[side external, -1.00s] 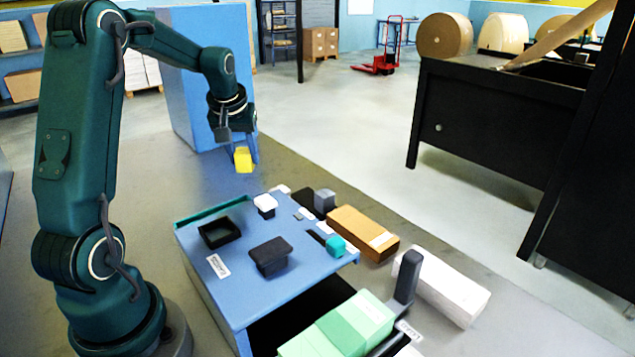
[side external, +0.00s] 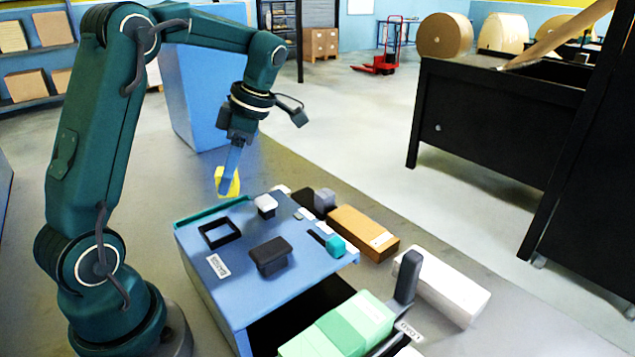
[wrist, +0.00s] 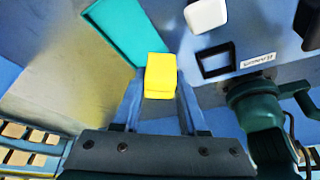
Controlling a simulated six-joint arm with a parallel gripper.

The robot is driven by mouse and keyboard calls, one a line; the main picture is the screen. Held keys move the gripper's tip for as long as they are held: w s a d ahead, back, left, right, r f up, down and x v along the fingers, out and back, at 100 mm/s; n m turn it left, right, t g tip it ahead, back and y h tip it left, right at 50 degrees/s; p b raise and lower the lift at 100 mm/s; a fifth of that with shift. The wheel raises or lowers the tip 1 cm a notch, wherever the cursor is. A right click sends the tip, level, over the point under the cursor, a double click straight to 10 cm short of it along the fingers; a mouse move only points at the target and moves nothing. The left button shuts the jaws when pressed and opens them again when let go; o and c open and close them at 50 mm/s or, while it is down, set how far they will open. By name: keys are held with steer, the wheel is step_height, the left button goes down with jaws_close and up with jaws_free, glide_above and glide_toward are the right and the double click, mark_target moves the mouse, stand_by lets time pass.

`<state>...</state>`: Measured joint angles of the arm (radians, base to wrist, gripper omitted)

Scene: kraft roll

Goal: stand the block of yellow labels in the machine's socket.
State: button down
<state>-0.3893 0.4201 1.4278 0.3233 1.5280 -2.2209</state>
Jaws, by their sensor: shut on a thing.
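The block of yellow labels (side external: 228,182) is held between the fingers of my gripper (side external: 229,180), a little above and behind the machine's back edge. It looks slightly tilted in the side view. In the wrist view the yellow block (wrist: 160,76) sits between the two blue fingertips of my gripper (wrist: 160,92). The socket (side external: 220,232) is a black square frame on the blue machine top (side external: 226,290), with a label in front of it. In the wrist view the socket (wrist: 216,60) lies to the right of the block and looks empty.
A white-topped button (side external: 265,203) and a black knob (side external: 270,253) stand on the machine near the socket. A teal strip (side external: 215,211) runs along its back edge. Green blocks (side external: 345,325), a brown box (side external: 362,232) and a white box (side external: 445,288) lie to the right.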

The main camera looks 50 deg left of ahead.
steer(key=s+d+n+h, duration=0.1)
steer(key=n, duration=0.1)
steer(key=s+d+r+n, duration=0.1)
steer(key=n, duration=0.1)
steer(key=s+d+r+n+h, duration=0.1)
steer(key=s+n, duration=0.1)
steer(key=shift+d+r+n+g+h, duration=0.25)
steer(key=shift+d+n+g+h, duration=0.05)
steer(key=shift+s+d+f, duration=0.3)
steer(key=shift+d+f, duration=0.45)
steer(key=shift+f, duration=0.1)
steer(key=shift+s+d+f, duration=0.3)
steer(key=shift+d+f, duration=0.4)
steer(key=shift+f, duration=0.15)
steer(key=shift+f, duration=0.55)
stand_by(0.7)
steer(key=shift+c, duration=1.9)
jaws_free()
